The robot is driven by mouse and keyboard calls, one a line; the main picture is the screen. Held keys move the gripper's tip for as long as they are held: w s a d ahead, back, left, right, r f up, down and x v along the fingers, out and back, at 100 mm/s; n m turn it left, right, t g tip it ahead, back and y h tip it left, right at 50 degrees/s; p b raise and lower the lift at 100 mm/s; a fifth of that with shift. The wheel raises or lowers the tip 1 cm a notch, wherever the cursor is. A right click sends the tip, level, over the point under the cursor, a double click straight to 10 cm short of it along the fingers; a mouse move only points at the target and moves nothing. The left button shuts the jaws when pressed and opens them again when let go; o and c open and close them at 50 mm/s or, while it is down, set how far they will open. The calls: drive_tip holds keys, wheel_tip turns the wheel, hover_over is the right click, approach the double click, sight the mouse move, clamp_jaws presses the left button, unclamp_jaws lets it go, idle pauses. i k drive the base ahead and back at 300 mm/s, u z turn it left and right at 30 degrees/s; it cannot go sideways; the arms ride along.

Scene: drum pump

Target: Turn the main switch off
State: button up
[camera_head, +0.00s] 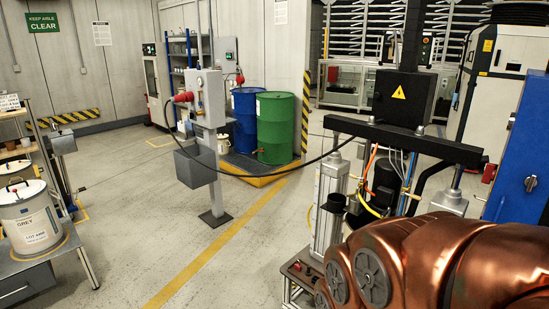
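I cannot single out the main switch for certain. A grey post (212,150) stands on the floor left of centre, with a grey control box at its top and a red plug (182,97) on its left side. A black cable runs from the post to a black box (405,97) with a yellow warning triangle on the pump frame. A small panel with a red button (297,266) sits low at the front of that frame. A grey wall box (224,55) at the back has a red part (240,79) near it. My gripper is not in view; my copper-coloured arm fills the lower right.
A blue drum (244,118) and a green drum (275,128) stand on a low yellow-edged platform. A white lidded pail (30,217) sits on a bench at left. A blue cabinet (520,160) stands at right. The floor with the yellow line (215,245) is open.

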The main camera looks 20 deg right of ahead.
sight(490, 173)
drive_tip(key=z, duration=1.2)
drive_tip(key=i, duration=1.05)
drive_tip(key=z, duration=1.65)
drive_tip(key=k, duration=1.3)
drive_tip(key=u, duration=1.55)
drive_tip(key=i, duration=0.5)
drive_tip(key=z, duration=0.05)
